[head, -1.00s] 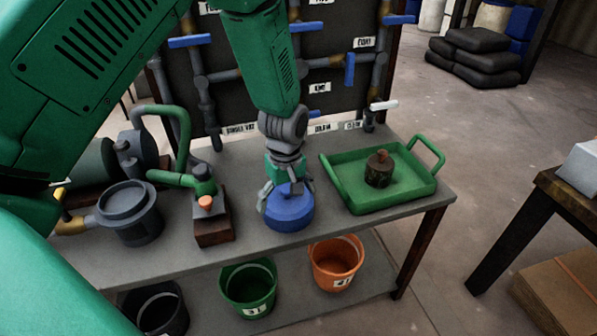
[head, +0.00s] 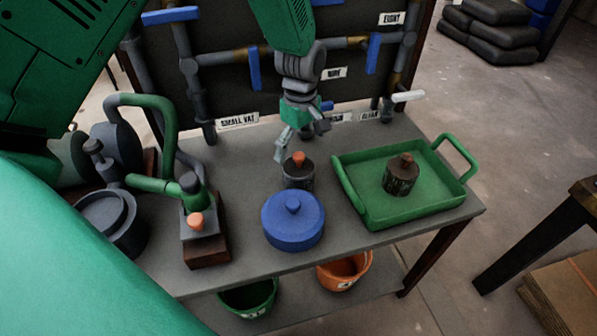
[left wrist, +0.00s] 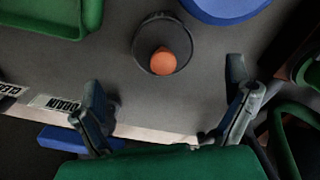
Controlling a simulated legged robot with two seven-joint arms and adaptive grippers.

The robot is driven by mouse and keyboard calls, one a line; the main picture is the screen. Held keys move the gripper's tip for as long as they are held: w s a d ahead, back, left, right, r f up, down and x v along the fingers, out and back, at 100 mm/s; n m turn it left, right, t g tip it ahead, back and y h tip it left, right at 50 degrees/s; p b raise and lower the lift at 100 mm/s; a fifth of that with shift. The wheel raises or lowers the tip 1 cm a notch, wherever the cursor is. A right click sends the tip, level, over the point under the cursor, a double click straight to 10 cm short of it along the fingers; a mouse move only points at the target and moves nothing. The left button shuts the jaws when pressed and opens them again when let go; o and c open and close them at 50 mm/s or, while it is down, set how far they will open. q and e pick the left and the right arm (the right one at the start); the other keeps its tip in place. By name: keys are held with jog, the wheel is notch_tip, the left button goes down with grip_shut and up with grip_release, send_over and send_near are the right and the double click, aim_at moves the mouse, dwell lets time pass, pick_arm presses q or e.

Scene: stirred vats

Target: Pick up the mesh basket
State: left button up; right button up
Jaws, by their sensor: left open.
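A small dark cylinder with an orange knob, which I take for the mesh basket (head: 299,178), stands upright on the grey bench just behind a round blue lidded pot (head: 293,222). Its mesh cannot be made out. My left gripper (head: 302,140) is open and empty just behind and above it. In the left wrist view the basket's round top (left wrist: 148,60) and orange knob lie beyond and roughly between my two spread fingers (left wrist: 165,100), apart from them. My right gripper is not in view.
A green tray (head: 428,205) on the right holds a similar rusty dark cylinder (head: 402,172). A pump block (head: 207,247) with an orange knob stands left. A pipe panel with blue levers rises behind. Green (head: 248,297) and orange (head: 345,272) buckets sit below.

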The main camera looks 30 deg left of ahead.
aim_at(301, 154)
pick_arm(q)
notch_tip(301, 154, down, 4)
jog(key=shift+f, duration=0.1)
jog(key=shift+d+f, duration=0.3)
jog(key=shift+f, duration=0.05)
jog(key=f, duration=0.2)
jog(key=a+f+b, duration=0.1)
jog(key=f, duration=0.1)
jog(key=shift+s+f, duration=0.1)
jog(key=shift+f, duration=0.1)
jog(key=shift+a+f, duration=0.1)
jog(key=shift+d, duration=0.2)
jog(key=c, duration=1.2)
jog(key=shift+d, duration=0.15)
